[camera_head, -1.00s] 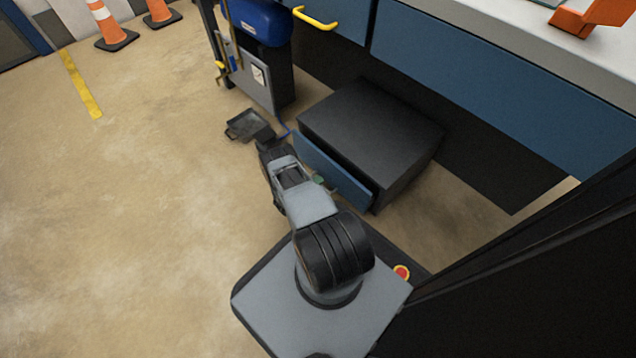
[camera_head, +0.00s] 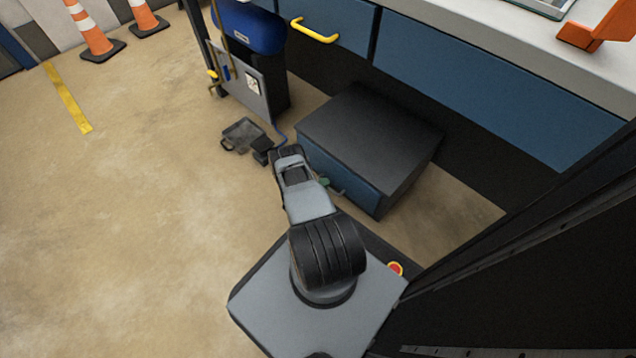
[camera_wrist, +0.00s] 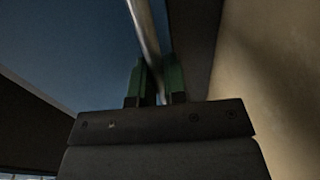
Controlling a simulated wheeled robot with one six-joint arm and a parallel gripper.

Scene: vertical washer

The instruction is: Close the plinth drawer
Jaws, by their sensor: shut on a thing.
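The plinth drawer (camera_head: 349,186) is a blue front low on a black box-shaped plinth (camera_head: 370,130) near the floor. In the head view the front sits close against the plinth, with no clear gap showing. In the wrist view the blue drawer front (camera_wrist: 70,50) fills the upper left. A grey metal bar handle (camera_wrist: 147,30) runs down between my green fingertips. My gripper (camera_wrist: 155,80) is shut on that handle. In the head view my arm hides part of the drawer's left side, and only a bit of green fingertip (camera_head: 324,182) shows.
A blue-topped machine (camera_head: 250,75) stands behind left. A dark tray (camera_head: 243,135) lies on the floor left of the plinth. Blue cabinets with a yellow handle (camera_head: 315,32) stand behind. Orange cones (camera_head: 95,38) are far left. The floor at left is clear.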

